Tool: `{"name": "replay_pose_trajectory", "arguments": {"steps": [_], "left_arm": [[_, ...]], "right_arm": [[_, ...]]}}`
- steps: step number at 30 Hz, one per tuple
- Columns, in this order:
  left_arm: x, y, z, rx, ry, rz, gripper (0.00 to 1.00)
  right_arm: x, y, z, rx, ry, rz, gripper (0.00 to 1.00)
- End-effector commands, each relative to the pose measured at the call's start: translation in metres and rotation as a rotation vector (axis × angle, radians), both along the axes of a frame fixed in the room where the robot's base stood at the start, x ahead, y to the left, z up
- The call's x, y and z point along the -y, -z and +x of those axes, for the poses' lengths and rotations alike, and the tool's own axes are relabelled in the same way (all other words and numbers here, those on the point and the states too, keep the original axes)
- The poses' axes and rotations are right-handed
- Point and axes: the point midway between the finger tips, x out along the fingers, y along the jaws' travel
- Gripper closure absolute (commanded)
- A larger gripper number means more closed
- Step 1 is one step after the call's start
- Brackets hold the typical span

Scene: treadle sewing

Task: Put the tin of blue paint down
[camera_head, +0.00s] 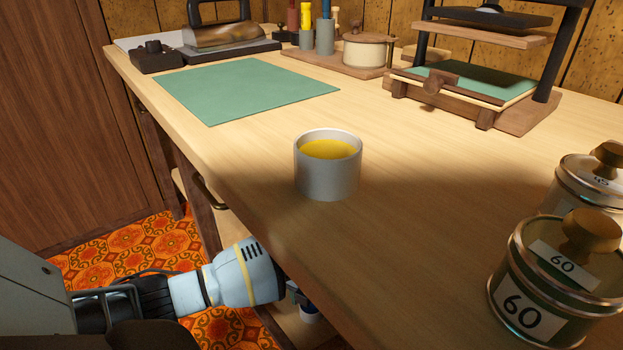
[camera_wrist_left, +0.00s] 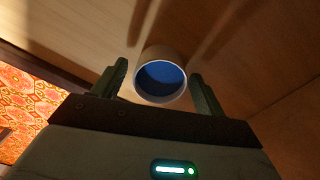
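The tin of blue paint (camera_wrist_left: 161,76) is a pale round tin, open at the top, with blue inside. In the left wrist view it is between the two fingers of my left gripper (camera_wrist_left: 158,84), with a narrow gap on each side, so the gripper looks open around it. The tin appears to be on a wooden surface. In the head view my left gripper (camera_head: 298,294) is below the bench's front edge, and only a small part of the tin (camera_head: 309,314) shows there; the bench hides the rest. My right gripper is not in view.
A tin of yellow paint (camera_head: 327,178) stands on the wooden bench (camera_head: 430,190). Two lidded jars, the nearer marked 60 (camera_head: 545,290), stand at the right. A green mat (camera_head: 245,88) and a press (camera_head: 480,80) are farther back. The bench edge is just above my left gripper.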

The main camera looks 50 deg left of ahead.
Motion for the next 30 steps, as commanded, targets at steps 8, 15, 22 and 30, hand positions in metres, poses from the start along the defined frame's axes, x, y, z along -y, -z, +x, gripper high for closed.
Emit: {"name": "replay_pose_trajectory", "arguments": {"steps": [8,15,22,30], "left_arm": [[0.0,0.0,0.0,0.0,0.0,0.0,0.28],[0.0,-0.018,0.0,0.002,0.0,0.001,0.28],[0.0,-0.056,0.0,0.004,0.001,0.001,0.28],[0.0,-0.079,0.0,0.0,0.0,0.0,0.28]], "right_arm": [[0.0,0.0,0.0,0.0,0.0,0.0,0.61],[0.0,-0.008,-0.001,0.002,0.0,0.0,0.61],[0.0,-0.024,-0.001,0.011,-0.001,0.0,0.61],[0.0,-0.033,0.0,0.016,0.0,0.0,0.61]]}}
